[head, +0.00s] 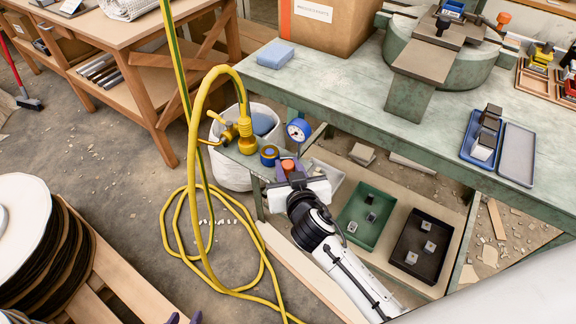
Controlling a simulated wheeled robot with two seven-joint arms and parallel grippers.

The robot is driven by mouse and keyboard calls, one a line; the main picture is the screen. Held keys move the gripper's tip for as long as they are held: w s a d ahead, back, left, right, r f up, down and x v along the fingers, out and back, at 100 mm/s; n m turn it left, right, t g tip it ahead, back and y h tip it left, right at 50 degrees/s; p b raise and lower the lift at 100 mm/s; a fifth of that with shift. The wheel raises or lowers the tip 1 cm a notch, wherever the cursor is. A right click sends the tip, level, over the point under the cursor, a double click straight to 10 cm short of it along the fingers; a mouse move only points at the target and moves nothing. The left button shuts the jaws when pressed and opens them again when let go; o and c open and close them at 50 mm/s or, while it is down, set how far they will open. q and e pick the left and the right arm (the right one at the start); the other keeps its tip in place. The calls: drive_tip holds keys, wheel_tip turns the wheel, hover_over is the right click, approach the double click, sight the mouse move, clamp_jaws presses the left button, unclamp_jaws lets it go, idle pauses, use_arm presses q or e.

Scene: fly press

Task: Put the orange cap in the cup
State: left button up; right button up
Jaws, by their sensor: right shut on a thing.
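The orange cap (288,166) is between the purple fingers of my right gripper (289,172), which is shut on it. My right arm reaches up from the lower right. Just left of the cap, a small round blue container with a yellowish top (269,156) stands on the green shelf end; it may be the cup, but I cannot tell for sure. The held cap appears beside it, not in it. My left gripper (185,318) shows only as two purple fingertips at the bottom edge, spread apart; no object shows between them.
A yellow hose (196,130) with a brass valve (246,130) rises close left. A dial gauge (298,131) stands behind the cap. The green bench (345,85) holds a blue sponge (275,54) and trays. Green (350,226) and black (400,258) bins lie below.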

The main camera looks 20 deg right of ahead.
drive_tip(key=o, duration=1.5)
